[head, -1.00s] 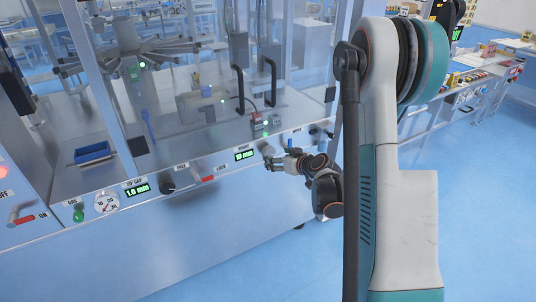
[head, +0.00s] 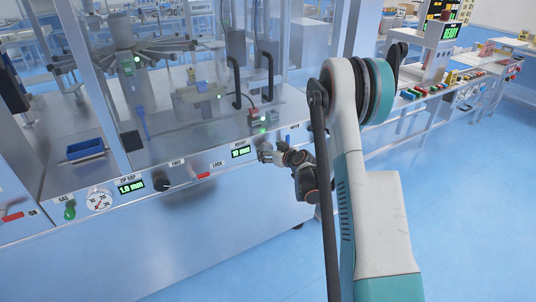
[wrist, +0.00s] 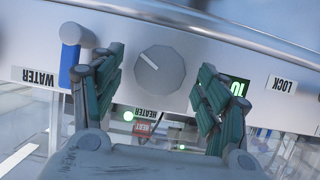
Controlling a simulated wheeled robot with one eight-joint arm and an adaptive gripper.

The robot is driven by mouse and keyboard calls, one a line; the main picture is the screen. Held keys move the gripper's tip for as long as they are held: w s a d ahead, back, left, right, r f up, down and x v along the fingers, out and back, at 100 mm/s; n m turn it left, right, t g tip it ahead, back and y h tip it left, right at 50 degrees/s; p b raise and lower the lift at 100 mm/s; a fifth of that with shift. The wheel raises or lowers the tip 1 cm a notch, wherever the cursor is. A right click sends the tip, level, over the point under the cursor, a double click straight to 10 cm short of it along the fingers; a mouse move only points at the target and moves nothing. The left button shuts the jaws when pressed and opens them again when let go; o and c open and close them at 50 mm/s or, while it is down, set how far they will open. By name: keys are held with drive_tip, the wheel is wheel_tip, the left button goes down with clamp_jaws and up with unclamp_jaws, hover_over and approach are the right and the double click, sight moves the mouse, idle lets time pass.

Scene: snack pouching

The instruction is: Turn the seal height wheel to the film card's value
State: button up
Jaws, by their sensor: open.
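In the wrist view my gripper (wrist: 160,80) is open, with one finger on each side of the wheel. Gaps show between the fingers and the wheel. I cannot make out a film card.
A blue-handled WATER lever (wrist: 70,55) is close to one finger. A red LOCK lever (head: 201,175), a black knob (head: 161,181) and a 1.0 mm display (head: 131,185) are further left on the panel. A READY screen (head: 450,32) stands at the back right. Floor is clear at right.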

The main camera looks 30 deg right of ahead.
drive_tip(key=shift+x, duration=1.05)
drive_tip(key=c, duration=1.1)
drive_tip(key=shift+o, duration=0.2)
drive_tip(key=m+y, duration=0.2)
drive_tip(key=m, duration=0.2)
drive_tip(key=m+t+y, duration=0.1)
drive_tip(key=m+y, duration=0.2)
drive_tip(key=m, duration=0.1)
drive_tip(key=shift+d, duration=0.15)
drive_tip(key=shift+y, duration=0.3)
